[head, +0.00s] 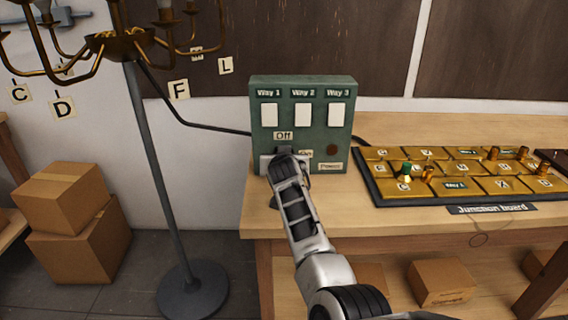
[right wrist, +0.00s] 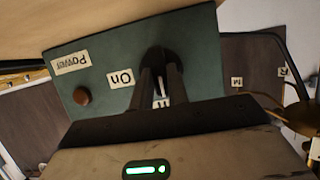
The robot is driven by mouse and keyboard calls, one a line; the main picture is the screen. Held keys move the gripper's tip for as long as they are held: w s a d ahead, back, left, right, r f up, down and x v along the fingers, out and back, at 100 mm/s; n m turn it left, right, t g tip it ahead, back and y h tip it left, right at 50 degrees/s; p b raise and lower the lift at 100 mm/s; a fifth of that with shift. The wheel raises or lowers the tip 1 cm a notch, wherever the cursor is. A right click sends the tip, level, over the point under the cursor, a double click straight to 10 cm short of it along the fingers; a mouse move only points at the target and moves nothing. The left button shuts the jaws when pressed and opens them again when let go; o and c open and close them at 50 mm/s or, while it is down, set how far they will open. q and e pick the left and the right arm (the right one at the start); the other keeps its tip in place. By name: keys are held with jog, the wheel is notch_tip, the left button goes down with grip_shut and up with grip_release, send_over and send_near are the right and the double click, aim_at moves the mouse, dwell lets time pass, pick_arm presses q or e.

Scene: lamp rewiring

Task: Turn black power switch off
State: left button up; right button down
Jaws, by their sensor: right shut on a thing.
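The green switch box (head: 303,115) stands at the left end of the workbench. The black power switch (right wrist: 157,54) is on its lower front, and my right gripper (head: 284,155) mostly hides it in the head view. In the right wrist view, turned upside down, my right gripper (right wrist: 160,75) is shut on the black switch, with a finger on each side. The "Off" label (head: 283,135) is above the gripper and the "On" label (right wrist: 121,79) is beside the switch. I cannot tell which way the lever points. My left gripper is not in view.
Three white switches, "Way 2" (head: 303,114) among them, sit above. A dark red round part (head: 333,150) is near the "Power" label (head: 332,167). The junction board (head: 460,175) lies to the right.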

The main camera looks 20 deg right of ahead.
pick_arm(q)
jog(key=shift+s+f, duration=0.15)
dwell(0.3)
pick_arm(e)
jog(key=c, duration=1.4)
grip_release()
jog(key=shift+o, duration=0.2)
